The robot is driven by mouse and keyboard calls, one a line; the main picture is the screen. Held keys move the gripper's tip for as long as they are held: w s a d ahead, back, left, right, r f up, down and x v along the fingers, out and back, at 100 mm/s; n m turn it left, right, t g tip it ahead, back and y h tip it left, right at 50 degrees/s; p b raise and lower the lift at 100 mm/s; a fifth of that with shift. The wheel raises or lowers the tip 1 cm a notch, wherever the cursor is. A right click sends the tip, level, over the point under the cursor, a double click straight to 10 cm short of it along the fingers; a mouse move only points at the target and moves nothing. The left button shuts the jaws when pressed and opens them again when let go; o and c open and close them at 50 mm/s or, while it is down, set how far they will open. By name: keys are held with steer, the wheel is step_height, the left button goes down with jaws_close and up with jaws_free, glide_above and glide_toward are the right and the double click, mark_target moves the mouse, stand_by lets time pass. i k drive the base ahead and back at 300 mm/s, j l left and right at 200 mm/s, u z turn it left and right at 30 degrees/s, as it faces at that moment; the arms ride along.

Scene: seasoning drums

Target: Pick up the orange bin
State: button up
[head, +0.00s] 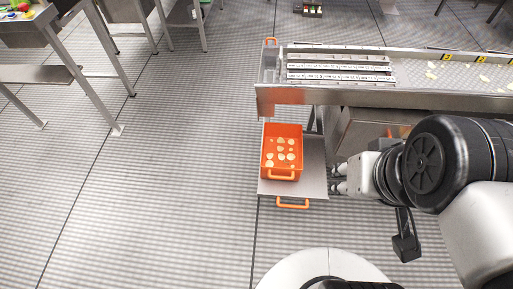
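The orange bin (297,152) stands on a grey metal tray (306,187) below the end of the conveyor. Several pale chip-like pieces lie in the bin, and an orange handle shows at its near side. My gripper (335,178) is to the right of the bin and slightly nearer, by the tray's right edge, pointing left. Its two fingers look apart with nothing between them, and it does not appear to touch the bin.
The conveyor (430,98) carries a few pale pieces and overhangs behind the bin. An orange handle (292,205) sticks out from the tray's near edge. Metal tables (35,74) stand at the upper left. The floor left of the tray is clear.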

mark_target(281, 156)
steer(key=u, duration=5.55)
steer(key=z, duration=5.3)
steer(key=i+j+u, duration=0.15)
steer(key=i, duration=0.25)
